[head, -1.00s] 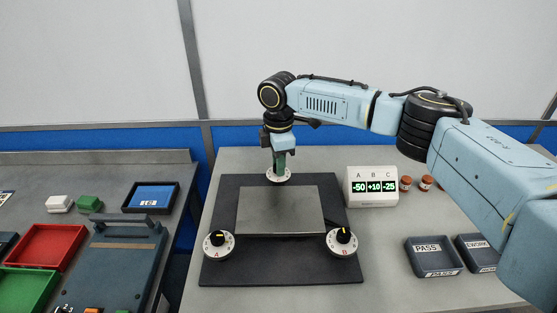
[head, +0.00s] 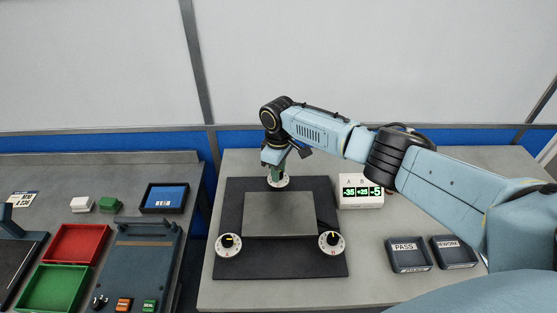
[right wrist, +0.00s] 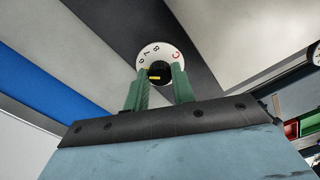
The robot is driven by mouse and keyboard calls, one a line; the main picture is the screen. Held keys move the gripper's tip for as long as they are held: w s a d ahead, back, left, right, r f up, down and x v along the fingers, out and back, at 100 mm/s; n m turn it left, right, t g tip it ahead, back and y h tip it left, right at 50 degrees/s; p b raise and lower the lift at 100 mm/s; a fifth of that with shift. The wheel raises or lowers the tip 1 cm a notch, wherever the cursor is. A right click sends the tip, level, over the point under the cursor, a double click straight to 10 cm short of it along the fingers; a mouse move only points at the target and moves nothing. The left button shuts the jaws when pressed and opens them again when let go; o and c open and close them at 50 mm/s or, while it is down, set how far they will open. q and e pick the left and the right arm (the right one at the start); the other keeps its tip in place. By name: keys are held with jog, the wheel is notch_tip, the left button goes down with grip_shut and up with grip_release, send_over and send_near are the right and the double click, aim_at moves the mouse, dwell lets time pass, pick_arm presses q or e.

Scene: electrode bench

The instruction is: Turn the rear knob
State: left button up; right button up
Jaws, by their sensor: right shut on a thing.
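The rear knob's white dial (head: 278,181) sits at the back edge of the black mat (head: 283,268), behind the grey metal plate (head: 279,214). In the right wrist view the dial (right wrist: 148,52) shows numerals, a red letter C and a black knob (right wrist: 159,73) with a yellow mark. My right gripper (head: 277,172) reaches down onto this knob. Its green fingers (right wrist: 159,88) are shut on the knob, one on each side. Two front knobs, A (head: 229,244) and B (head: 331,242), stand at the plate's front corners. My left gripper is out of view.
The display box (head: 361,192) right of the mat reads -35, +35 and -5, its letters partly covered by my right arm. PASS (head: 408,255) and REWORK (head: 454,252) trays lie at right. A left bench holds red (head: 77,244) and green (head: 52,288) trays.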

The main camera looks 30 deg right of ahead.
jog(key=shift+m+p, duration=1.1)
jog(key=shift+m, duration=0.6)
jog(key=o, duration=1)
jog(key=shift+r, duration=0.1)
notch_tip(320, 180, up, 13)
jog(key=p, duration=0.1)
jog(key=shift+r, duration=0.15)
